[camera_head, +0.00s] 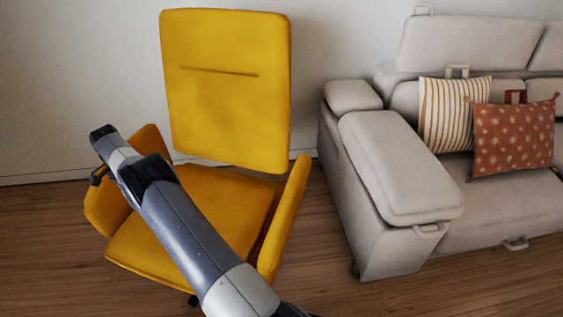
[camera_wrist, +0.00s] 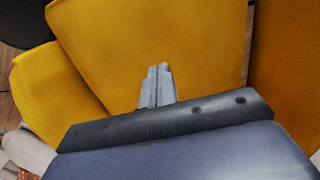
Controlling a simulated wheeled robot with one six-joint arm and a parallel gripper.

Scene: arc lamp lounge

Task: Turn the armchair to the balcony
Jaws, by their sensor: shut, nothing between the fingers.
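The yellow armchair (camera_head: 226,90) stands by the wall with its tall back to the wall. Its seat faces toward me and slightly left. Its right armrest (camera_head: 284,215) is clear, while my arm crosses in front of the seat and reaches the left armrest (camera_head: 105,206). In the wrist view, my gripper (camera_wrist: 159,68) is shut and empty, with yellow upholstery (camera_wrist: 150,35) behind it. I cannot tell whether the fingers touch the chair. In the head view the fingers are hard to make out. No balcony is in view.
A light grey sofa (camera_head: 390,160) stands to the right of the armchair, with a narrow gap between. A striped cushion (camera_head: 453,115) and a rust dotted cushion (camera_head: 513,137) lie on it. Bare wooden floor (camera_head: 40,240) shows left of the chair.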

